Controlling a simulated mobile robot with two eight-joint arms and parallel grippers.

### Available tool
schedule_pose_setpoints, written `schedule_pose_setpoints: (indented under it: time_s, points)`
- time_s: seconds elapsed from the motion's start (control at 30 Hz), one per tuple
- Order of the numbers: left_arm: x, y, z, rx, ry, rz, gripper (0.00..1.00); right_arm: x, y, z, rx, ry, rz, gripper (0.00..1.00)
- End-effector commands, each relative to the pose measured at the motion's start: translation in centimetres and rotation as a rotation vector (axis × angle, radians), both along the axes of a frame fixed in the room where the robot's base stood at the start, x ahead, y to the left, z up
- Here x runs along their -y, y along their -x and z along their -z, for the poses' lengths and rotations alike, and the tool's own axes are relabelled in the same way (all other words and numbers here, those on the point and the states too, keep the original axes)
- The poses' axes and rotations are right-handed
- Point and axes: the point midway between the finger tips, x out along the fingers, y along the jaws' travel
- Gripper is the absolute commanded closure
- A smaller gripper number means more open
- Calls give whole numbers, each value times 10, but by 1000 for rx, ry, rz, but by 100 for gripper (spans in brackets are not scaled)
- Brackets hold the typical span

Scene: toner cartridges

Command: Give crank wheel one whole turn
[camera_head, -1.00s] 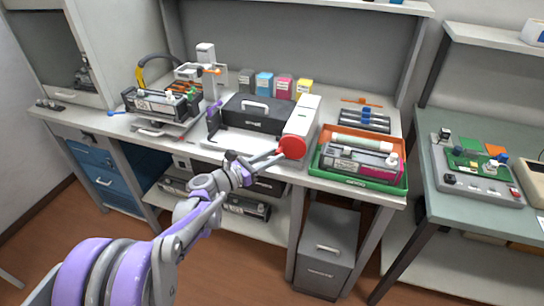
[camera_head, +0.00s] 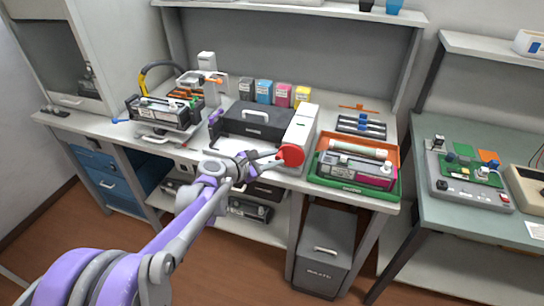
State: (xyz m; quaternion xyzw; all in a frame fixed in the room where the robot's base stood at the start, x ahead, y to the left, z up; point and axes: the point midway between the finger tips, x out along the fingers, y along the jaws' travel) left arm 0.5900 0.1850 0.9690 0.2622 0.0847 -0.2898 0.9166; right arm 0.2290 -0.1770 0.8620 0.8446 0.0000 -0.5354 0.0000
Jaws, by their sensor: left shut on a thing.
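The red crank wheel (camera_head: 291,155) is on the front of the white machine (camera_head: 301,127) at the middle of the bench. My left gripper (camera_head: 277,158) reaches in from the left and is shut at the wheel's left side. The gripped part, likely the wheel's handle, is too small to make out and partly hidden by the fingers. My right gripper is not in view.
A green tray (camera_head: 361,186) and an orange tray (camera_head: 390,143) with cartridges sit right of the wheel. A black cartridge unit (camera_head: 252,122) stands to the left. Toner boxes (camera_head: 264,91) line the back. A grey bin (camera_head: 325,255) stands on the floor below.

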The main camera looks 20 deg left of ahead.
Motion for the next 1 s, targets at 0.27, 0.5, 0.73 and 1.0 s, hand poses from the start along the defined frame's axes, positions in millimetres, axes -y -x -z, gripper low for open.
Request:
schedule_pose_setpoints:
  time_s: [0.27, 0.5, 0.73, 1.0]
  points:
    - [8, 0, -14, 11, -262, 2, 100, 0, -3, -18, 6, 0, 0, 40]
    - [17, 1, -20, 20, -489, 1, 100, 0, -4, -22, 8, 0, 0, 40]
    - [26, 1, -24, 29, -699, 1, 100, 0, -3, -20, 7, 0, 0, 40]
    - [37, 1, -27, 38, -922, 0, 100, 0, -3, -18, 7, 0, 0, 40]
